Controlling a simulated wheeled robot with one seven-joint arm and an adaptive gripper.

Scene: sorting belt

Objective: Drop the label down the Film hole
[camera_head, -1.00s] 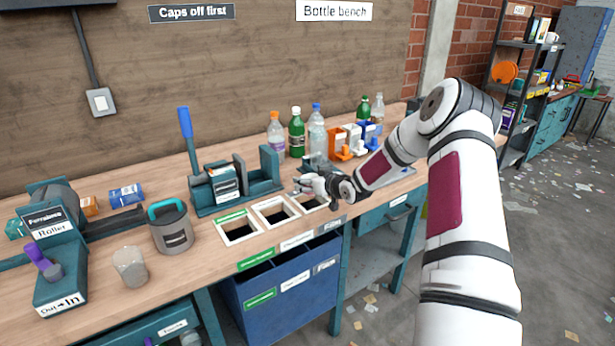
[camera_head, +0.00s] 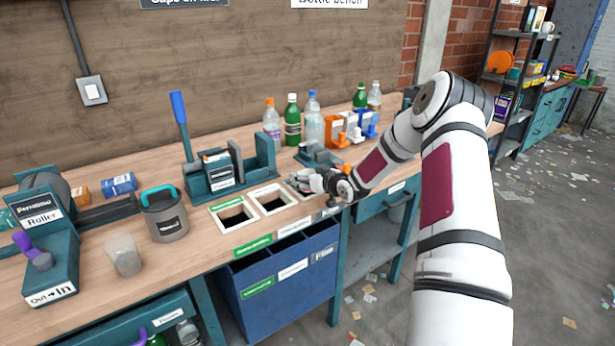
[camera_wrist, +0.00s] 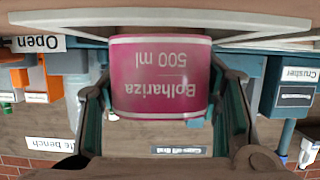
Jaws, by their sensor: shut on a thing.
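My gripper (camera_head: 304,182) is over the rightmost of three white-framed holes in the bench and hides most of that hole. The sign on the bench edge below it reads Film (camera_head: 327,212). In the wrist view my gripper (camera_wrist: 160,100) is shut on a pink label (camera_wrist: 160,75) printed "Bolhariza 500 ml", seen upside down between the two fingers. The label cannot be made out in the head view. A pale frame edge (camera_wrist: 160,17) lies close to the label in the wrist view. Whether the label is inside the opening I cannot tell.
Two more holes (camera_head: 234,213) (camera_head: 270,198) lie left of my gripper. A teal crusher (camera_head: 222,175) and several bottles (camera_head: 292,122) stand behind. Orange, white and blue holders (camera_head: 352,128) stand at the back right. A blue three-part bin (camera_head: 262,290) is below.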

